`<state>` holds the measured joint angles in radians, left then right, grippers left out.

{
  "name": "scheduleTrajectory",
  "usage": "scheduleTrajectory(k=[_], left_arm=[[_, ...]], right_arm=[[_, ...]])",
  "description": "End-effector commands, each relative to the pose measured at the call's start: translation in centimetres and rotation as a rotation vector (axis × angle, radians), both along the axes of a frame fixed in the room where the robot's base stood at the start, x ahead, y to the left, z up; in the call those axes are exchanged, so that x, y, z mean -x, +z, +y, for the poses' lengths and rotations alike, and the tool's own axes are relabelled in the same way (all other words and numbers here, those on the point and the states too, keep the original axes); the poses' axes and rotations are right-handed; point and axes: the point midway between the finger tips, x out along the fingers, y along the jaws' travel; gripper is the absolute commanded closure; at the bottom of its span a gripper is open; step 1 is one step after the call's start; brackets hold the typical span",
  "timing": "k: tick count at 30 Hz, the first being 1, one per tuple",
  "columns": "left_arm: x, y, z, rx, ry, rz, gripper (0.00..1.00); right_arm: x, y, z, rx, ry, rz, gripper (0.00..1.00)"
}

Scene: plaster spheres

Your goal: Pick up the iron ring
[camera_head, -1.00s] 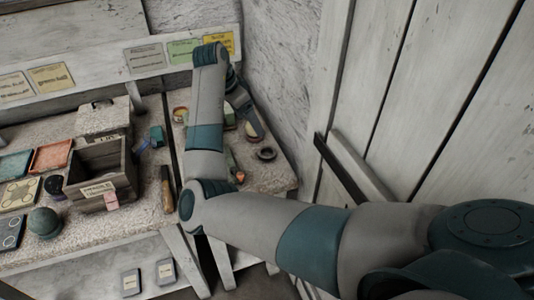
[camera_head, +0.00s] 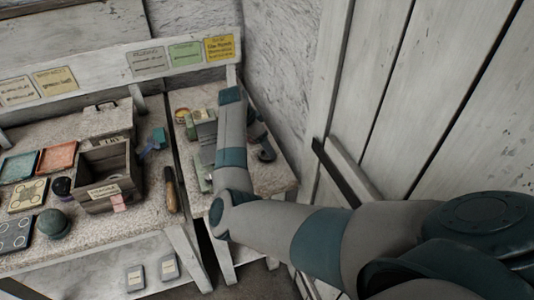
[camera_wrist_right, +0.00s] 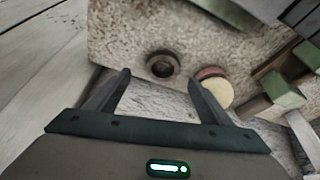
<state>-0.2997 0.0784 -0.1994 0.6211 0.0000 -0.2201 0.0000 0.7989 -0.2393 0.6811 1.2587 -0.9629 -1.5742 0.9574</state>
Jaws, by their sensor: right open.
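The iron ring (camera_wrist_right: 162,64) is a small dark ring lying flat on the rough stone-like top near its edge, seen in the right wrist view. My right gripper (camera_wrist_right: 159,78) is open, its two fingertips to either side of and just short of the ring in the picture, with nothing held. How high the fingers are above the top I cannot tell. My left gripper is out of view.
A round cream and red piece (camera_wrist_right: 215,87) lies right of the ring, close to the right finger. Green-topped blocks (camera_wrist_right: 283,92) stand further right. In the head view a wooden crate (camera_head: 105,190) and a green sphere (camera_head: 52,224) are on the left table. A wall closes off the right.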

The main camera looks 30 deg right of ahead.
Motion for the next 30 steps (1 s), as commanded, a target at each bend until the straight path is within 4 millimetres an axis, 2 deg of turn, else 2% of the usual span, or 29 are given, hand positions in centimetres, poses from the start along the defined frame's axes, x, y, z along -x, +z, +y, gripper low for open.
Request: scheduleTrajectory(k=[12, 21, 25, 30], left_arm=[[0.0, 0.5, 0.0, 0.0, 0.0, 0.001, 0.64], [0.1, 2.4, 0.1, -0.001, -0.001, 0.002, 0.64], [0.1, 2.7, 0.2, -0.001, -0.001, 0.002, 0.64], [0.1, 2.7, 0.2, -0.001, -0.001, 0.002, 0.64]], right_arm=[[-0.1, -0.3, -0.2, 0.001, 0.001, 0.0, 0.26], [-0.4, -3.1, -1.0, 0.001, 0.001, 0.004, 0.26], [-0.4, -4.4, -1.5, 0.001, 0.001, 0.004, 0.26], [-0.5, -5.0, -1.6, 0.001, 0.0, 0.0, 0.26]])
